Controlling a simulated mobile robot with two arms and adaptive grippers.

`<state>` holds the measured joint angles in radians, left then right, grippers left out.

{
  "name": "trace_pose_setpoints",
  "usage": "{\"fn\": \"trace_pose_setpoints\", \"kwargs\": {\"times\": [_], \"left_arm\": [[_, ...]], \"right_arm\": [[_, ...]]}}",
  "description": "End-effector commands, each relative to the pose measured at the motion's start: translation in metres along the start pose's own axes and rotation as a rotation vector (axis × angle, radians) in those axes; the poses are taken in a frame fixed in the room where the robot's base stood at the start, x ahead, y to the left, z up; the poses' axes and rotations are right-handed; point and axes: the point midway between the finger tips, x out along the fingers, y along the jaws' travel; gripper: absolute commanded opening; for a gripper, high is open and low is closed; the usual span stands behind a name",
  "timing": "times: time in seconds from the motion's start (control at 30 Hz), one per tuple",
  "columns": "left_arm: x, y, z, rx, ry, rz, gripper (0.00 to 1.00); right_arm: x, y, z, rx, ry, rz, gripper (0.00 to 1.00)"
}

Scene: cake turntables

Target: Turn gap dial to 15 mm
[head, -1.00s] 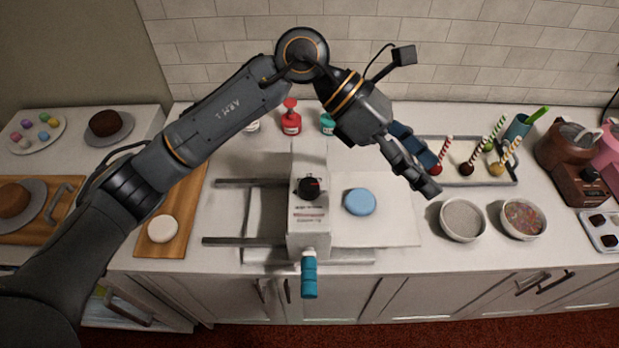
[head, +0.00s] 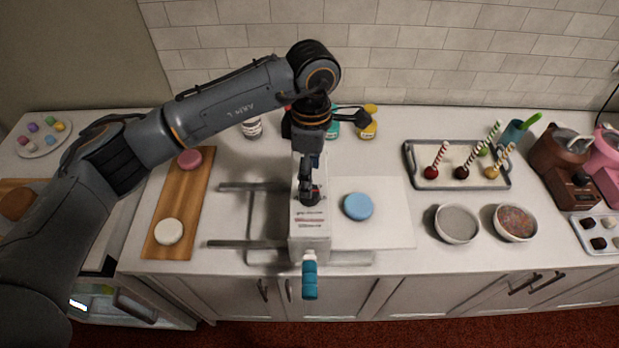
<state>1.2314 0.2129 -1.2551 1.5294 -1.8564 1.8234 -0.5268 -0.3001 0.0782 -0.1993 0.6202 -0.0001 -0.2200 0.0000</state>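The gap dial (head: 313,196) is a small black knob with a red mark on top of the white sheeter machine (head: 310,232). My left gripper (head: 309,190) points down right at the dial and covers most of it. I cannot tell whether its fingers are closed around the knob or only touching it. The dial's setting and the small print beside it are too small or hidden to read. My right gripper is not in view.
A blue disc (head: 358,206) lies on the white sheet right of the machine. A teal-handled crank (head: 309,277) sticks out at the front. A wooden board (head: 184,210) is left. Bowls (head: 457,223) and a tray of cake pops (head: 409,160) stand right.

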Motion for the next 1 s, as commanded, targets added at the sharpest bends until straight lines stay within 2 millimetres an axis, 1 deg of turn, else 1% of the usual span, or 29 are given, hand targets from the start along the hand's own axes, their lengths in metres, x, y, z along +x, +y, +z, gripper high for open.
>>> {"fn": "trace_pose_setpoints", "kwargs": {"times": [0.03,0.1,0.2,0.3,0.43,0.67,0.7,0.77,0.8,0.93,1.0], "left_arm": [[0.007,-0.001,0.0,-0.001,-0.001,-0.006,0.63],[0.019,-0.002,0.0,0.0,-0.001,-0.005,0.63],[0.032,-0.001,0.0,-0.002,-0.002,-0.003,0.63],[0.041,0.0,0.0,-0.001,-0.001,-0.002,0.63],[0.046,0.0,0.0,0.0,-0.002,0.0,0.63],[0.047,0.0,0.0,0.0,-0.002,0.001,0.63],[0.047,0.0,0.0,0.0,-0.002,0.001,0.54],[0.047,0.0,0.0,0.0,-0.002,0.001,0.42],[0.047,0.0,0.0,0.0,-0.002,0.001,0.34],[0.047,0.0,0.0,0.0,-0.002,0.001,0.08],[0.047,0.0,0.0,0.0,-0.002,0.001,0.08]], "right_arm": [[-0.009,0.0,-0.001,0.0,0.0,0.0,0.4],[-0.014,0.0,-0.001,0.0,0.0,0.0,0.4],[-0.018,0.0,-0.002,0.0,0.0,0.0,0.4],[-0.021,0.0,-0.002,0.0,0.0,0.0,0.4],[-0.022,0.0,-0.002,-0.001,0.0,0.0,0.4],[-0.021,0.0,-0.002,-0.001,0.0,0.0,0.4],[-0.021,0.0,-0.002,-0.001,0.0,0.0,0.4],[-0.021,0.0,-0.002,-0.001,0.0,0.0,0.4],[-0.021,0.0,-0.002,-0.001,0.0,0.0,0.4],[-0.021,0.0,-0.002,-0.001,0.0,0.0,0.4],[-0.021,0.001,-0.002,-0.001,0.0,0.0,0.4]]}}
